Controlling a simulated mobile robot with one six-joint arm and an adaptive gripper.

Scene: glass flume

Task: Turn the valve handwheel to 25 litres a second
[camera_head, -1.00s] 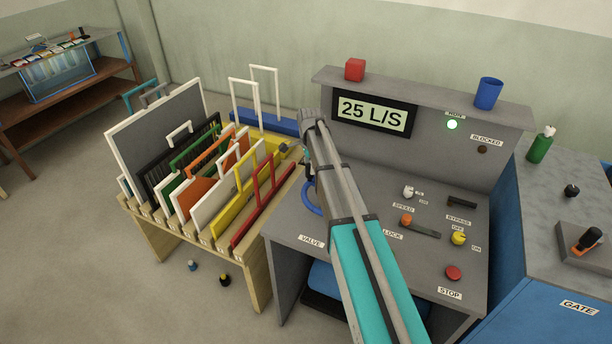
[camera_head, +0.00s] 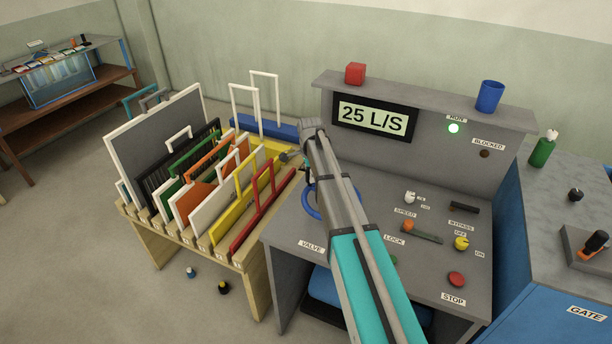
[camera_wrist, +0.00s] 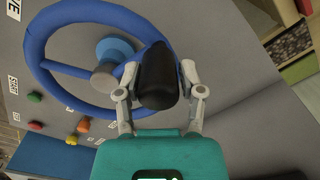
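The valve handwheel (camera_wrist: 38,50) is a blue ring with spokes and a grey and blue hub, filling the left of the wrist view. A black handle (camera_wrist: 158,78) stands at its rim. My gripper (camera_wrist: 159,72) has one finger on each side of this handle, apparently shut on it; the contact is partly hidden. In the head view my arm hides most of the handwheel, and only part of its blue rim (camera_head: 310,205) shows above the VALVE label. The display (camera_head: 374,117) on the console reads 25 L/S.
The console (camera_head: 360,250) carries the LOCK, SPEED, BYPASS and STOP controls. The green lamp (camera_head: 453,128) is lit; the BLOCKED lamp (camera_head: 485,154) is dark. A rack (camera_head: 258,275) of framed panels stands close on the left. The blue GATE cabinet (camera_head: 545,320) is on the right.

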